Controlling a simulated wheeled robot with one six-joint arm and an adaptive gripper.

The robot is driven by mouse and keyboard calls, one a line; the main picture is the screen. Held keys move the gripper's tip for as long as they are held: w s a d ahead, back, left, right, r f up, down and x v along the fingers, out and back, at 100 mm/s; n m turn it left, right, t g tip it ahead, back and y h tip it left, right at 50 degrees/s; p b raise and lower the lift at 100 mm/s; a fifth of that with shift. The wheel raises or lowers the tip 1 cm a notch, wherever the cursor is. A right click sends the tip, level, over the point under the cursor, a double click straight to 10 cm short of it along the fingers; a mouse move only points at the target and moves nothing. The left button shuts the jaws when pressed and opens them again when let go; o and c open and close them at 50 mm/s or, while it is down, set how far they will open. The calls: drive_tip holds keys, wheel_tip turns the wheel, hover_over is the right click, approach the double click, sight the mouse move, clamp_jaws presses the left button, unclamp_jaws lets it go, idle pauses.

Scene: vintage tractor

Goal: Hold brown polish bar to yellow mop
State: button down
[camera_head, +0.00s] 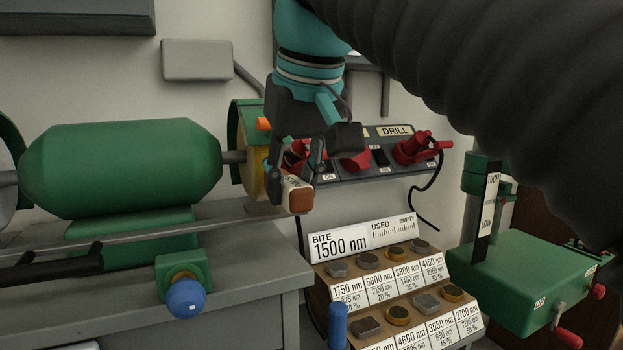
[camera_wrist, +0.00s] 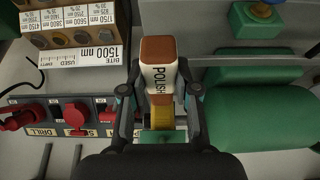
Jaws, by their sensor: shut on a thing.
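The brown polish bar (camera_head: 298,196) has a white wrapper and a brown end. My gripper (camera_head: 300,175) is shut on it, in front of the right end of the green grinder. In the wrist view the polish bar (camera_wrist: 158,75) stands between the fingers of my gripper (camera_wrist: 158,98), with its wrapper lettering showing. The yellow mop (camera_head: 252,170) is a disc on the grinder's right shaft, partly hidden by the guard and my gripper. In the wrist view the yellow mop (camera_wrist: 162,115) shows just beyond the bar. I cannot tell whether they touch.
The green grinder (camera_head: 120,165) stands on a grey bench (camera_head: 250,260). A wooden rack (camera_head: 385,330) of labelled samples stands below right. A drill socket panel (camera_head: 375,175) with red plugs is behind. A green machine (camera_head: 530,270) is at right.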

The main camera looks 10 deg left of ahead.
drive_tip(key=shift+w+a, duration=0.45)
drive_tip(key=shift+w, duration=0.25)
idle(0.6)
drive_tip(key=shift+w+d, duration=0.25)
drive_tip(key=shift+d, duration=0.05)
idle(0.4)
drive_tip(key=s+d+b, duration=0.1)
drive_tip(key=s+d, duration=0.4)
drive_tip(key=s, duration=0.3)
drive_tip(key=shift+s+b, duration=0.3)
drive_tip(key=shift+b, duration=0.05)
idle(0.6)
drive_tip(key=shift+d, duration=0.15)
idle(0.4)
